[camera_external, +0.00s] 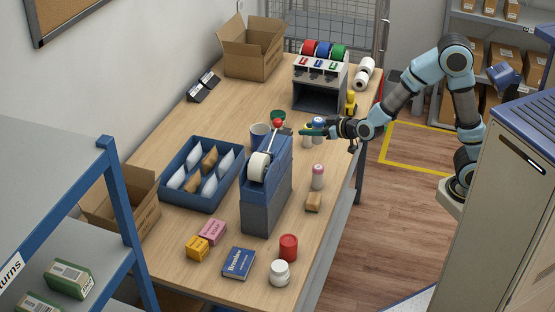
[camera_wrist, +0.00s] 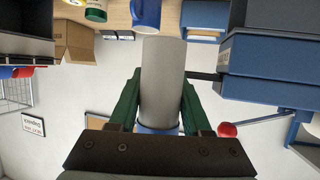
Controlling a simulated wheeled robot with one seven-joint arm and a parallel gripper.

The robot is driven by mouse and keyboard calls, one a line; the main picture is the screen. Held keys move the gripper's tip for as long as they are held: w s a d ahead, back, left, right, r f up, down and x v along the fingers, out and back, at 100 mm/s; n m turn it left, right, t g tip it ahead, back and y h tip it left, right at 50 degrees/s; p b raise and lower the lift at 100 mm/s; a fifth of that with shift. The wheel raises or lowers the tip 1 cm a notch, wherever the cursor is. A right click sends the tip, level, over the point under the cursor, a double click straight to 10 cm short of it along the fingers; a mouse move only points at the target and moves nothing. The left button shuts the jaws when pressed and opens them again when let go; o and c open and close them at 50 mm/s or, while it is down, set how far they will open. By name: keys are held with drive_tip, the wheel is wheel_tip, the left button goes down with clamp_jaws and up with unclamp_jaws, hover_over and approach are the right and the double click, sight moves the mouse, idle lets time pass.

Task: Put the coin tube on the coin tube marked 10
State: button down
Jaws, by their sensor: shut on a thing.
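A pale grey coin tube (camera_wrist: 163,75) with a blue band at its palm end is between the green fingers of my gripper (camera_wrist: 160,105) in the wrist view. In the external view my gripper (camera_external: 312,132) is over the counter's right side, and a blue-topped tube (camera_external: 317,140) shows at its fingers. A yellow-topped tube (camera_external: 307,141) stands close by, partly behind the fingers. A white tube with a pink top (camera_external: 318,178) stands upright on the counter, nearer the camera and apart from my gripper. I cannot read a 10 on any tube.
A blue lever machine (camera_external: 266,180) with a red knob stands left of my gripper. A blue cup (camera_external: 259,136) and green cup (camera_external: 278,116) are behind it. A small brown block (camera_external: 313,202) lies near the pink-topped tube. A blue tray (camera_external: 201,204) holds packets.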

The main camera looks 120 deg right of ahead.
sight(317, 169)
drive_tip(key=w+a+f, duration=0.1)
drive_tip(key=a+f, duration=0.2)
drive_tip(key=f, duration=0.4)
drive_tip(key=shift+a+f, duration=0.15)
drive_tip(key=shift+f, duration=0.15)
drive_tip(key=shift+f, duration=0.15)
drive_tip(key=shift+c, duration=1.8)
unclamp_jaws()
